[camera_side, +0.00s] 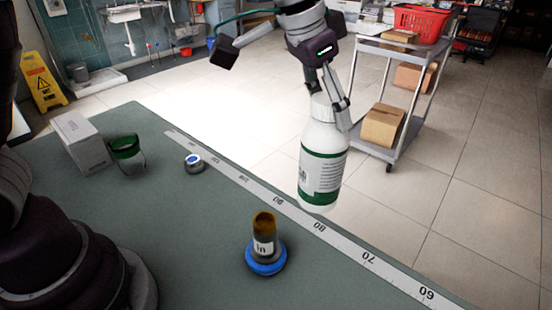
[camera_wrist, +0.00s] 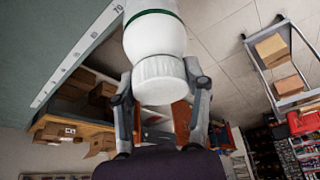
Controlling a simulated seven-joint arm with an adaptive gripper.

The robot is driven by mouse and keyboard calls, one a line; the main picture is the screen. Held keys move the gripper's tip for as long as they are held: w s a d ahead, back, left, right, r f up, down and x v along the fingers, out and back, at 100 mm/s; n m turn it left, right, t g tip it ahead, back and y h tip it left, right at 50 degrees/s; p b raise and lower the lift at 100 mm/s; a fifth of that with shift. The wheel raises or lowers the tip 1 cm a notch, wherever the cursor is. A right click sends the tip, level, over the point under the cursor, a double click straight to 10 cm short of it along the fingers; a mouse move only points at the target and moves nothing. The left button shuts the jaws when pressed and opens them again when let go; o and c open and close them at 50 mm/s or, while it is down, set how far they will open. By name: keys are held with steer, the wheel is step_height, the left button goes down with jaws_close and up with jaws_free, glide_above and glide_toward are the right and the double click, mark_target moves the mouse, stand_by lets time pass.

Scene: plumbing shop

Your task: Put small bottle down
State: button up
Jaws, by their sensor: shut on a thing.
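My gripper (camera_side: 335,112) is shut on the cap end of a white bottle (camera_side: 322,165) with a green-and-white label. The bottle hangs below the gripper, close to upright and slightly tilted, with its base near the ruler-marked table edge in the side view. I cannot tell how high its base is or whether it is over the table. In the wrist view, the two fingers (camera_wrist: 163,98) sit on either side of the white cap (camera_wrist: 160,78); the bottle's lower part is out of frame. A small brown bottle (camera_side: 264,232) stands on a blue disc (camera_side: 266,262) on the green table.
The table (camera_side: 190,230) has a white ruler strip (camera_side: 370,262) along its far edge. A white box (camera_side: 83,143), a green-banded glass (camera_side: 127,156) and a small round blue-and-white object (camera_side: 194,163) stand at the left. A cart (camera_side: 408,57) stands beyond the table. The table's middle has bare room.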

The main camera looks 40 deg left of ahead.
steer(key=s+a+f+n+y, duration=0.1)
steer(key=s+a+f+n, duration=0.15)
steer(key=a, duration=0.45)
steer(key=s+a+f+n+y, duration=0.1)
steer(key=a+f+n, duration=0.2)
steer(key=a, duration=0.5)
step_height(320, 180, up, 10)
steer(key=s+d+m+g+h, duration=0.1)
steer(key=s+d+m+h, duration=0.1)
steer(key=s+d+m, duration=0.85)
steer(key=s+d+m+g+h, duration=0.2)
steer(key=s+d+m, duration=0.25)
steer(key=d, duration=1.05)
steer(key=s+d+f+m+g, duration=0.1)
steer(key=s+d+m, duration=0.2)
steer(key=s, duration=0.4)
step_height(320, 180, down, 12)
steer(key=shift+h, duration=0.3)
steer(key=shift+a+f, duration=0.1)
steer(key=shift+f, duration=0.05)
